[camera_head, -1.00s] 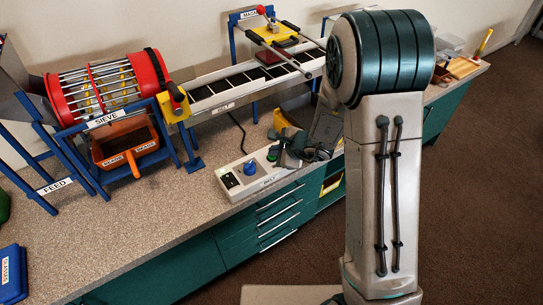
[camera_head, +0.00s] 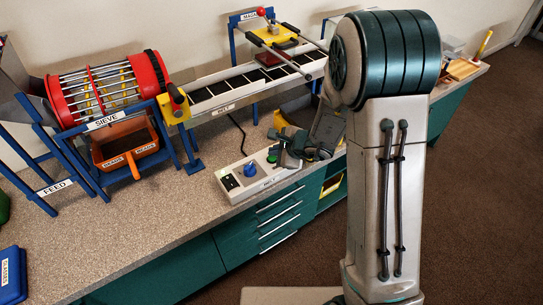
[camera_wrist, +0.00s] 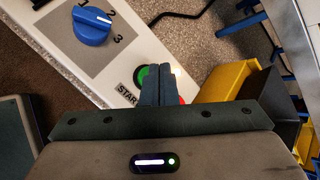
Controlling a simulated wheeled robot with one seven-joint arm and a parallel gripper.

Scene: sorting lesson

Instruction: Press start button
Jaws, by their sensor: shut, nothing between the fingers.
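The belt control box (camera_head: 236,187) is a pale panel on the front of the counter. It has a blue knob (camera_head: 250,169) with numbered positions, also in the wrist view (camera_wrist: 91,25). The green start button (camera_wrist: 142,76), with the START label (camera_wrist: 127,94) beside it, is partly covered by my fingers in the wrist view; it also shows in the head view (camera_head: 272,158). My gripper (camera_wrist: 158,72) is shut and empty, its tips overlapping the button's right side in the picture. I cannot tell whether they touch. A little red shows right of the fingers.
The conveyor belt (camera_head: 235,88) runs behind the box, with the sieve (camera_head: 108,88) at left and the magnet frame (camera_head: 268,36) above it. A yellow bin (camera_wrist: 222,82) stands close right of my fingers. A black cable (camera_head: 239,137) leaves the box.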

